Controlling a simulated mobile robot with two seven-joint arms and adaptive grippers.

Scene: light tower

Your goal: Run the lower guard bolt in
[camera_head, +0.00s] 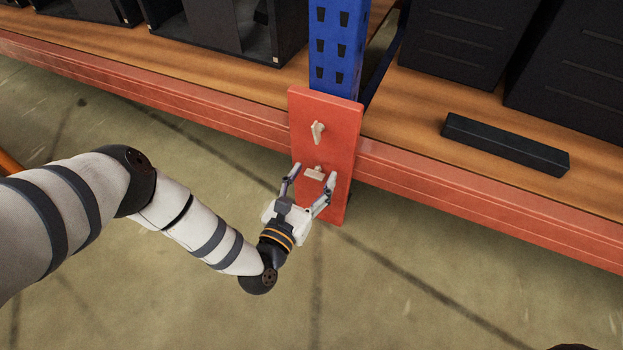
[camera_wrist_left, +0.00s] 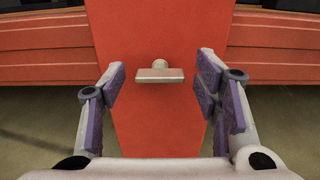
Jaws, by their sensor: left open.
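The red guard plate (camera_head: 340,118) stands upright at the foot of the blue rack post. Its lower bolt (camera_head: 314,173) is a pale T-shaped handle with its bar lying roughly level. The upper bolt (camera_head: 317,131) has its handle turned nearly upright. My left gripper (camera_head: 312,179) is open in front of the plate, its fingers on either side of the lower bolt. In the left wrist view, the lower bolt (camera_wrist_left: 160,73) sits centred between the spread purple-padded fingers, with clear gaps on both sides. My right gripper is not seen.
The blue post (camera_head: 337,50) rises behind the plate. Red shelf beams (camera_head: 470,203) run out to both sides. A black bar (camera_head: 505,145) and dark boxes (camera_head: 463,38) are on the wooden shelf. The floor in front is clear.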

